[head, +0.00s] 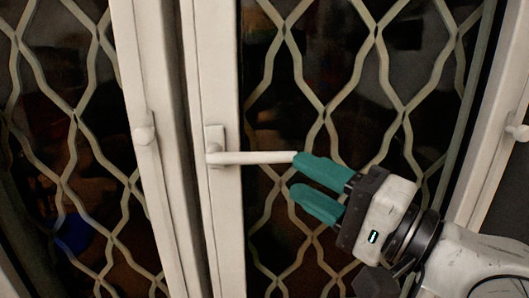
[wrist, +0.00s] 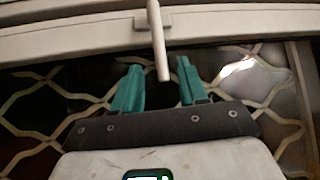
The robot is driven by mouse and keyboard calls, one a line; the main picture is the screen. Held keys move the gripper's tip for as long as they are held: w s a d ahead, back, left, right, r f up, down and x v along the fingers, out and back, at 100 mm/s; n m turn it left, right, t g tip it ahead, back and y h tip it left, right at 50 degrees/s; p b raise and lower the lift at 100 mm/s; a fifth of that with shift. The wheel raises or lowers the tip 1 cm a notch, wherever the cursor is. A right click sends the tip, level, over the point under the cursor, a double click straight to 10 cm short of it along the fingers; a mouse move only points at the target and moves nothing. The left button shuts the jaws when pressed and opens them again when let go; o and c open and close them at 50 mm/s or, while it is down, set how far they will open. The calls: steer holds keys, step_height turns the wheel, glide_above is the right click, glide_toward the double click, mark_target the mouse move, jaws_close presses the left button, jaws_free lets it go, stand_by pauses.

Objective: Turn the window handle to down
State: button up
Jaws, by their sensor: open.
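The white window handle (head: 252,158) points sideways to the right from its plate on the white window frame, about level, in the head view. In the wrist view the handle (wrist: 159,45) reaches down between the two green fingers. My gripper (head: 306,178) has its two teal fingers apart near the handle's free end. In the head view the upper fingertip overlaps the handle's tip; in the wrist view (wrist: 157,75) the tip lies between the fingers, with a gap on each side. I cannot tell whether a finger touches it.
A cream lattice grille (head: 380,75) covers the dark glass behind the handle and my gripper. A second white frame (head: 150,90) with a small knob (head: 143,134) stands to the left. Another white frame (head: 497,150) is at the right edge.

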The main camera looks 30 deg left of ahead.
mark_target(271, 161)
steer(key=p+x, duration=0.1)
steer(key=x, duration=0.7)
steer(key=shift+a+p, duration=0.2)
steer(key=shift+p, duration=0.2)
jaws_close()
